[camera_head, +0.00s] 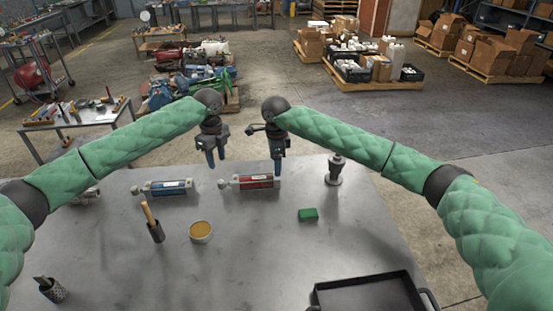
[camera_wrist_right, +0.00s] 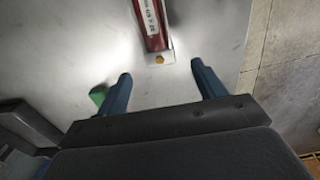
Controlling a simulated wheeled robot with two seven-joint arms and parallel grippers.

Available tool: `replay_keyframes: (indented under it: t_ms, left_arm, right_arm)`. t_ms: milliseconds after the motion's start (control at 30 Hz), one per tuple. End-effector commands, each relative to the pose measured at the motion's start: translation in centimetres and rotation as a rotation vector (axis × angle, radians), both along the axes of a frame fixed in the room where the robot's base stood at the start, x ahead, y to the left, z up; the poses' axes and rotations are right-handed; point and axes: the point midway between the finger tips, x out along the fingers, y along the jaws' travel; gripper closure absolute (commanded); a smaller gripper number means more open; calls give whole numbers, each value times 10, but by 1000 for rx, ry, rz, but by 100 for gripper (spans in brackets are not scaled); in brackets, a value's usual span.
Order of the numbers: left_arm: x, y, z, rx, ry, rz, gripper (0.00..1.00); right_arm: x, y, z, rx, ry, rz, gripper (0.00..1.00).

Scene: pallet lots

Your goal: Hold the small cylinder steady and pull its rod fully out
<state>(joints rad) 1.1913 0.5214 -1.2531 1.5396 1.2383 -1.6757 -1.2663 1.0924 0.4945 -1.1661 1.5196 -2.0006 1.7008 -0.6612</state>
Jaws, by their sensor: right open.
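A red cylinder (camera_head: 256,182) with silver end blocks lies on the grey table, its rod end (camera_head: 222,184) to the left. A blue cylinder (camera_head: 168,187) lies left of it, with a round rod end (camera_head: 136,190) at its left. My left gripper (camera_head: 216,164) hangs above the table, just beyond the red cylinder's rod end; its fingers look apart and empty. My right gripper (camera_head: 277,173) is open by the red cylinder's right end. In the right wrist view, the red cylinder (camera_wrist_right: 150,20) lies beyond the open fingers (camera_wrist_right: 161,82), not between them.
A green block (camera_head: 308,214) and a dark metal fitting (camera_head: 335,171) stand to the right. A black tray (camera_head: 368,279) is at the front right. The table's middle front is clear.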

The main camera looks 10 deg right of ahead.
Motion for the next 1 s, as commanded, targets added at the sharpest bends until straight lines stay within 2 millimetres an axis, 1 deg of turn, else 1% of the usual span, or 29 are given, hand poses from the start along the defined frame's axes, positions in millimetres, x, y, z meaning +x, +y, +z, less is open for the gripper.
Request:
replay_keyframes:
  t_ms: [400,500,600,833,967,1000]
  left_arm:
    - [0,0,0,0,0,0,64]
    - [0,0,0,0,0,0,64]
    - [0,0,0,0,0,0,64]
    - [0,0,0,0,0,0,64]
    - [0,0,0,0,0,0,64]
    - [0,0,0,0,0,0,64]
  right_arm:
    - [0,0,-55,2,2,-2,31]
    - [0,0,-64,2,1,-2,31]
    - [0,0,-67,2,0,-1,31]
    - [0,0,-68,2,-1,-1,31]
    - [0,0,-68,2,-1,-1,56]
    - [0,0,-68,2,-1,-1,64]
